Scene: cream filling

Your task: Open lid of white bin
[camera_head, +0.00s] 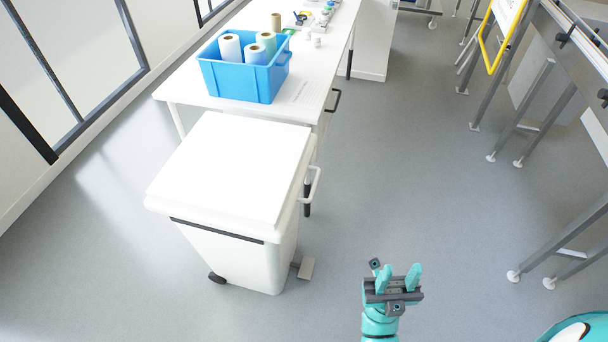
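The white bin (235,258) stands on the floor left of centre, in front of a white table. Its flat white lid (233,170) is closed on top, with a dark strip under the near edge. A white handle (313,184) sticks out on its right side, and a pedal (306,268) shows low at the right. My gripper (399,276) is at the bottom, right of the bin and apart from it. Its two teal fingers are spread, with nothing seen between them.
A blue crate (240,83) with several rolls stands on the white table (185,90) behind the bin. Metal-legged frames (540,110) stand at the right. Grey floor (420,170) is clear between the bin and these frames. Windows line the left wall.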

